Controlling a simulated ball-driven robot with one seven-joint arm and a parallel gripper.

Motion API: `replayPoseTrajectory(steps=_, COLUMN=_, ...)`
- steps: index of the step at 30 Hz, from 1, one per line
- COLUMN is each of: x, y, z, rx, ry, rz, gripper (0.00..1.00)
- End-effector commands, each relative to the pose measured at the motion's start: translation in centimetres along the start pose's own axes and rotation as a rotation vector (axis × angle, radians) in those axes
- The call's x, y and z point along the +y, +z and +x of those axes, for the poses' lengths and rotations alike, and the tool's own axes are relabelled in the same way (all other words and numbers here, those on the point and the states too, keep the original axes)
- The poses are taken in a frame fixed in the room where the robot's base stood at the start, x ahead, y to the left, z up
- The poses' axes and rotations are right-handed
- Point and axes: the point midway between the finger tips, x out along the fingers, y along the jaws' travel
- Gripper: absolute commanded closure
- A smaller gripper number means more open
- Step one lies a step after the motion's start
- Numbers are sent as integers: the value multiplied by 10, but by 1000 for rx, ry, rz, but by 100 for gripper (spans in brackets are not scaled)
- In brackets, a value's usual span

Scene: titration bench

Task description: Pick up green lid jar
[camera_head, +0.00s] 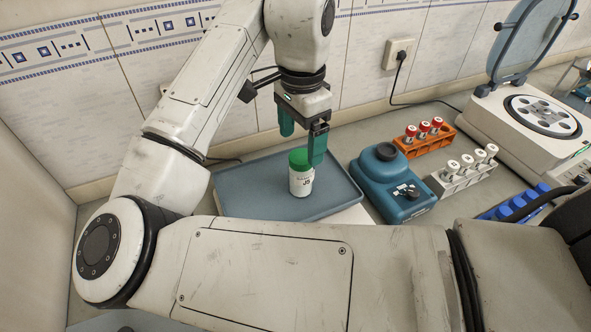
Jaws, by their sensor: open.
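The jar (301,182) has a white body with dark print and a green lid (299,158). My gripper (302,148) has green fingers pointing down and is open. One finger is above and left of the jar, and the other is at the right of the lid, overlapping its edge in this view. I cannot tell whether that finger touches the lid. No object shows between the fingers above the lid. My arm's near link hides the front part of the bench.
Right of the tray stands a blue vortex mixer (393,180). An orange rack (424,140) with red-capped tubes, a white rack (463,173) and a blue rack (520,203) are further right. A centrifuge (525,118) with its lid raised is at the back right. The tiled wall is close behind.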

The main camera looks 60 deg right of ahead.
Motion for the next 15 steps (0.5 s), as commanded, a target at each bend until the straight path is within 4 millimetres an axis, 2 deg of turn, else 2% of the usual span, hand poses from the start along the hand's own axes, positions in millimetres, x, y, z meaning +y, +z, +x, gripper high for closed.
replayPoseTrajectory(steps=3, x=0, y=0, z=16, rx=1, ry=1, rz=-2, gripper=13)
replayPoseTrajectory(steps=11, x=1, y=1, z=34, rx=0, ry=1, rz=-1, gripper=13)
replayPoseTrajectory(steps=15, x=3, y=2, z=55, rx=0, ry=3, rz=-2, gripper=13)
